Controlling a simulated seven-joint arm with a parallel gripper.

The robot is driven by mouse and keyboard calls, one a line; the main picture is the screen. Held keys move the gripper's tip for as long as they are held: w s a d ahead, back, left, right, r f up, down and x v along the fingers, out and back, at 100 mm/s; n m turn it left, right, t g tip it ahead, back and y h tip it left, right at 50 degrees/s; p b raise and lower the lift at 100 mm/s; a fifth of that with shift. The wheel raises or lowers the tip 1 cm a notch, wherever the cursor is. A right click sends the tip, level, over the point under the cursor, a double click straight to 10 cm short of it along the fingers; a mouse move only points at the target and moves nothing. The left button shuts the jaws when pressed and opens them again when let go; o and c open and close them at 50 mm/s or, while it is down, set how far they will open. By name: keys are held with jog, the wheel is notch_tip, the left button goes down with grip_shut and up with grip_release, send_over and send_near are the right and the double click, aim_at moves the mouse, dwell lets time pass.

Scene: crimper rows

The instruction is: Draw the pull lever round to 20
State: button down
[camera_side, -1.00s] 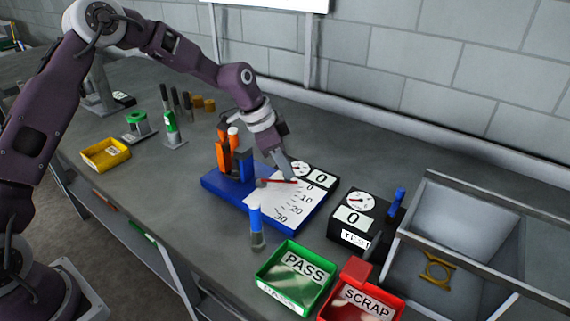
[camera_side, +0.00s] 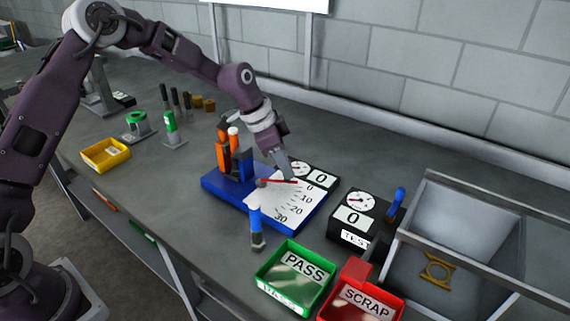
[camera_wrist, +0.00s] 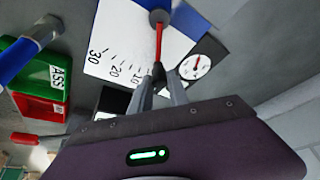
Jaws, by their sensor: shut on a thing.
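The pull lever (camera_side: 277,182) is a thin red arm that turns over a white scale plate (camera_side: 272,212) on a blue base (camera_side: 222,190). The scale reads 0, 10, 20, 30. The lever lies near the 0 end. My gripper (camera_side: 292,179) is at the lever's outer end. In the wrist view the red lever (camera_wrist: 158,42) runs from its round pivot (camera_wrist: 159,16) to between my fingertips (camera_wrist: 159,74), which are shut on its end. The fingers hide the lever's tip.
A gauge and a 0 display (camera_side: 320,178) stand behind the scale. A black test box (camera_side: 352,218) is to the right. The green PASS tray (camera_side: 275,285) and red SCRAP tray (camera_side: 335,305) are in front. An orange-handled tool (camera_side: 222,155) stands on the base's left part.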

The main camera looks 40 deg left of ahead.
jog(key=shift+s, duration=0.1)
jog(key=m, duration=0.1)
jog(key=s+m, duration=0.1)
jog(key=m+g, duration=0.1)
jog(key=shift+s+d+m+h, duration=0.25)
jog(key=shift+s+m+h, duration=0.05)
jog(key=shift+h, duration=0.1)
jog(key=shift+s+m+g, duration=0.45)
jog(key=shift+s+m, duration=0.1)
jog(key=shift+m, duration=0.5)
jog(key=shift+s+m+g, duration=0.45)
jog(key=shift+s+m, duration=0.05)
jog(key=shift+m, duration=0.55)
jog(key=shift+s, duration=0.1)
jog(key=c, duration=1.3)
grip_release()
jog(key=shift+o, duration=0.2)
jog(key=v, duration=0.7)
jog(key=shift+a+h, duration=0.15)
jog(key=shift+h, duration=0.15)
